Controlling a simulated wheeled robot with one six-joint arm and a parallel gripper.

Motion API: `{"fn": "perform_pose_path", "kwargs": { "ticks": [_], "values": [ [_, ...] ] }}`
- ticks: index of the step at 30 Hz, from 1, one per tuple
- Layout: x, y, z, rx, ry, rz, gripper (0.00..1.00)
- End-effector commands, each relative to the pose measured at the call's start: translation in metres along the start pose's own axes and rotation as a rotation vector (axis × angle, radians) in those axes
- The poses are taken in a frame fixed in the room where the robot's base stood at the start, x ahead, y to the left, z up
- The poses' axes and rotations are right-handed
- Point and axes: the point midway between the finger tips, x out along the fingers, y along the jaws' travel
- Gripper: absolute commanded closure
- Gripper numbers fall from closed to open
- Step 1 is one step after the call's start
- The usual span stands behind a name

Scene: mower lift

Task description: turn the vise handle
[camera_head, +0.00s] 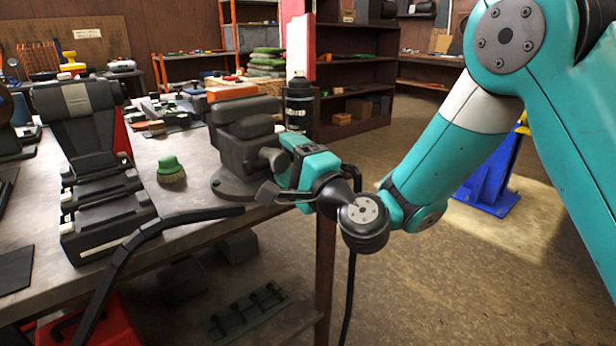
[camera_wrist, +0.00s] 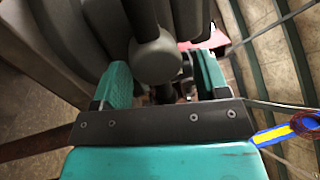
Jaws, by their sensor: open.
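The dark grey vise (camera_head: 243,140) stands on its round base near the right edge of the workbench. A rounded knob (camera_head: 273,158) sticks out from it towards my gripper (camera_head: 283,176). In the wrist view the vise (camera_wrist: 70,45) fills the upper left, and the knob (camera_wrist: 157,62) lies between the two teal fingers of my gripper (camera_wrist: 162,78). The fingers are apart, with visible gaps on both sides of the knob. Much of the handle is hidden behind the knob and my gripper.
A dark bent bar (camera_head: 135,240) crosses the bench's front. A blue stand (camera_head: 490,180) is on the floor at right, with open floor around it.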

Motion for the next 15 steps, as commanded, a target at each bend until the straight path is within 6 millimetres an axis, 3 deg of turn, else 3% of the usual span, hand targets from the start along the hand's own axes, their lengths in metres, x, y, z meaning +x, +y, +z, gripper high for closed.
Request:
{"fn": "perform_pose_path", "kwargs": {
  "ticks": [15],
  "values": [
    [-0.084, 0.007, -0.001, -0.001, 0.002, -0.003, 0.32]
  ]
}}
